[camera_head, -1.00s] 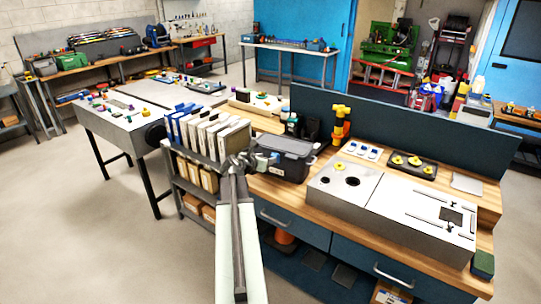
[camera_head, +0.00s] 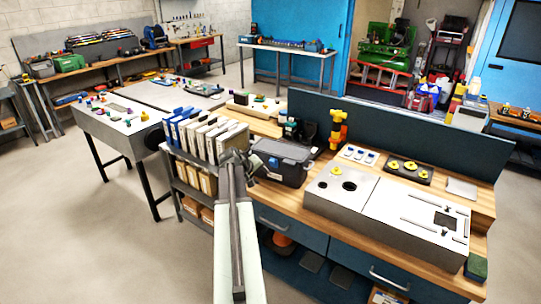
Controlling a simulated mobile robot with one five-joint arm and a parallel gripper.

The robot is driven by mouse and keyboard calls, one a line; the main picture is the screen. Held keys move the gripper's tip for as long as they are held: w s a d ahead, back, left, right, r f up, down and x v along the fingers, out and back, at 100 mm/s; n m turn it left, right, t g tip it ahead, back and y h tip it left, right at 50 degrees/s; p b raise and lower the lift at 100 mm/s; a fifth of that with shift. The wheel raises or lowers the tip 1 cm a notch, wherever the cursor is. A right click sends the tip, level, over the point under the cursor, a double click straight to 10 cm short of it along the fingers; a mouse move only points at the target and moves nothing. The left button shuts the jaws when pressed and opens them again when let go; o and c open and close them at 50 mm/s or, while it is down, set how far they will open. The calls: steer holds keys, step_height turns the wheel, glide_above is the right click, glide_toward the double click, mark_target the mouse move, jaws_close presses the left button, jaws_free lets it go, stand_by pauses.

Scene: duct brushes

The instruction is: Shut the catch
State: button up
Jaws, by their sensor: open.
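My gripper (camera_head: 236,158) is at the end of my outstretched arm, in front of the book shelf and left of a dark grey lidded box (camera_head: 279,164). It is open, and I see nothing held in it. The box stands on the wooden bench with its lid on and small pale fittings at its front and side. A grey panel unit (camera_head: 405,213) on the bench to the right has a dark square opening (camera_head: 445,220) and slim rods beside it. I cannot tell which fitting is the catch; it is too small to make out.
A shelf (camera_head: 185,178) with white and blue binders stands just behind and left of my gripper. Floor at left is clear.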

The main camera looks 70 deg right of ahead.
steer(key=r+m+y+p, duration=0.1)
steer(key=r+m+p, duration=0.1)
steer(key=m, duration=0.2)
steer(key=m+t+y+p, duration=0.25)
steer(key=m+p, duration=0.55)
steer(key=p, duration=0.5)
glide_toward(271, 161)
steer(key=shift+g+y, duration=0.35)
steer(key=shift+g, duration=0.1)
steer(key=b+x, duration=0.7)
steer(key=x, duration=0.1)
steer(key=shift+w+d+b, duration=0.3)
steer(key=shift+d+b, duration=0.05)
steer(key=shift+r, duration=0.15)
